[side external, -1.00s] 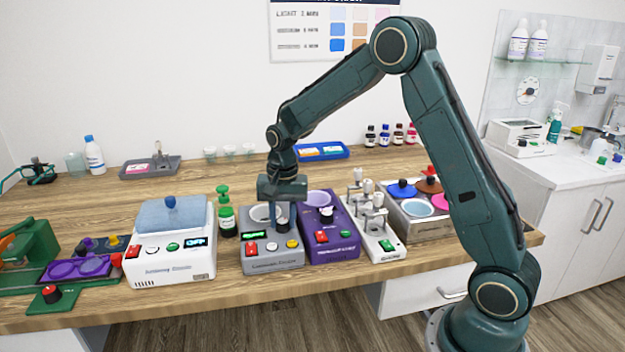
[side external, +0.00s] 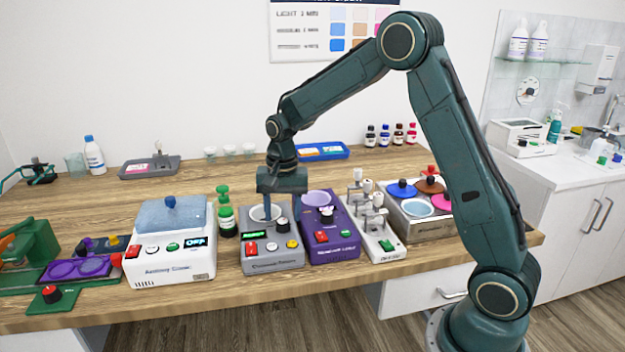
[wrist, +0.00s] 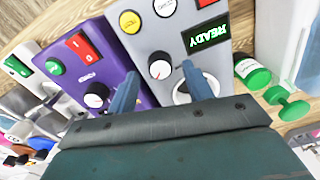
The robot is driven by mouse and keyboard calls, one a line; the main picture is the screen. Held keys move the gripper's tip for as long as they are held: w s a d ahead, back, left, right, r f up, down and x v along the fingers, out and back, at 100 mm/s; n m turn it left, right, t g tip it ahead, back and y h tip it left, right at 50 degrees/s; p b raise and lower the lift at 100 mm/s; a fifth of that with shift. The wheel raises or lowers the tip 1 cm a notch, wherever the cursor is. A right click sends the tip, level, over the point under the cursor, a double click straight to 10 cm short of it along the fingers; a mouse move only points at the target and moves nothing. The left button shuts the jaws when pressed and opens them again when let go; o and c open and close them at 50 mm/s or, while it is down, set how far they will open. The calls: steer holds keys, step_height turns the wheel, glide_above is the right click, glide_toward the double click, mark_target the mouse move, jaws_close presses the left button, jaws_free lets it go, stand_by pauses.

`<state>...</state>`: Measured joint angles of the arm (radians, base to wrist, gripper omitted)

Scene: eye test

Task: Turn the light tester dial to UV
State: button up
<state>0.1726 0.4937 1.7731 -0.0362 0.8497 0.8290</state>
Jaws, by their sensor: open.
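A grey tester (side external: 273,264) with a lit green display stands mid-bench. Its dial (side external: 283,226), black-sided with a white top and a small red mark, also shows in the wrist view (wrist: 160,67). A purple tester (side external: 345,254) beside it has a similar dial (side external: 326,214), also in the wrist view (wrist: 95,98). Their labels and dial markings are too small to read, so I cannot tell which is the light tester. My gripper (side external: 268,214) is open above the grey tester. In the wrist view its fingers (wrist: 160,69) appear on either side of the grey dial, holding nothing.
A white cleaner (side external: 172,266) and a green-capped bottle (side external: 226,222) stand left of the grey tester. A white unit with several upright knobs (side external: 384,243) and a metal tray unit (side external: 432,231) stand right. The grey tester's display (wrist: 207,38) reads READY.

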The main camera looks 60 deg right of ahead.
mark_target(285, 221)
step_height(285, 221, up, 12)
steer(key=shift+s, duration=0.2)
stand_by(0.6)
